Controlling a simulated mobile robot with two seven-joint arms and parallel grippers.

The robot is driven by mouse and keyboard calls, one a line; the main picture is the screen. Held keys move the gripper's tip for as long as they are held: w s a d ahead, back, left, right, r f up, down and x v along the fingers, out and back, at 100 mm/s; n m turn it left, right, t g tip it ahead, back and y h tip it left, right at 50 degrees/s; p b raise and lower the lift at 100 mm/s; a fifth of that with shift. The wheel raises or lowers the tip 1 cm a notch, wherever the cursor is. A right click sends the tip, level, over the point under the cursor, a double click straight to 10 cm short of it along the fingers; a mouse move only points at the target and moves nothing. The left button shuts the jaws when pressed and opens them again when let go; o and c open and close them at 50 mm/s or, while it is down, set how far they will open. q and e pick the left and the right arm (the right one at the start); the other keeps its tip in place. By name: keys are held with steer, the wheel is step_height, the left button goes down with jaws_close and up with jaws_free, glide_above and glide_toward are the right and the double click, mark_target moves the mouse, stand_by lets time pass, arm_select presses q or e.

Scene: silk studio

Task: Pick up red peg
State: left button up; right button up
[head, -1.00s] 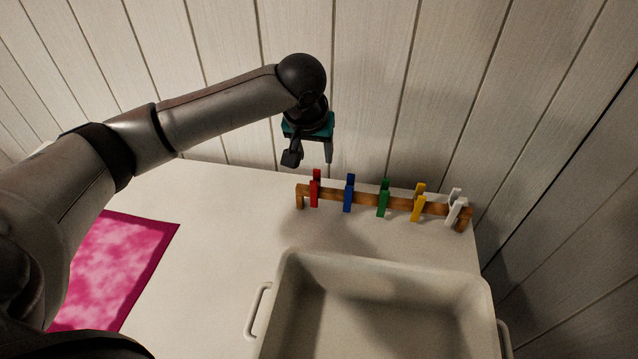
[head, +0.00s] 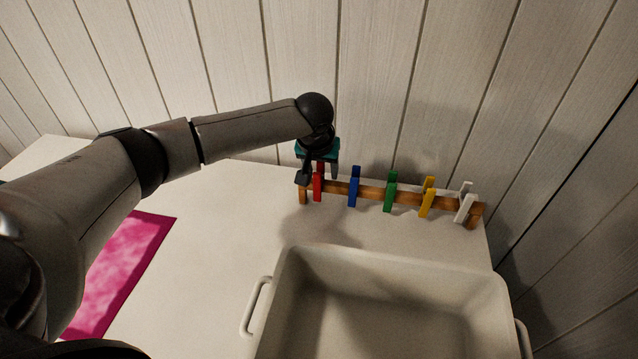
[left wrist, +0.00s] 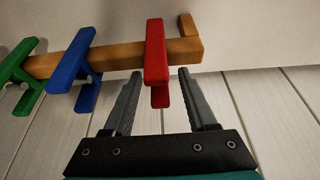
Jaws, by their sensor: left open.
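The red peg (head: 318,187) is clipped on the left end of a wooden rail (head: 374,194). My left gripper (head: 318,176) is right above it, pointing down, with its fingers on either side of the peg's upper part in the head view. In the left wrist view the open fingers (left wrist: 158,98) flank the lower end of the red peg (left wrist: 156,58), with a gap on both sides. The jaws are open and hold nothing. My right gripper is not in view.
Blue (head: 354,187), green (head: 390,191), yellow (head: 427,197) and white (head: 465,202) pegs sit along the rail to the right. A pale basin (head: 285,300) stands in front. A pink cloth (head: 125,270) lies at the left. A panelled wall is close behind.

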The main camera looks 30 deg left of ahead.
arm_select(q)
jaws_close()
stand_by(0.4)
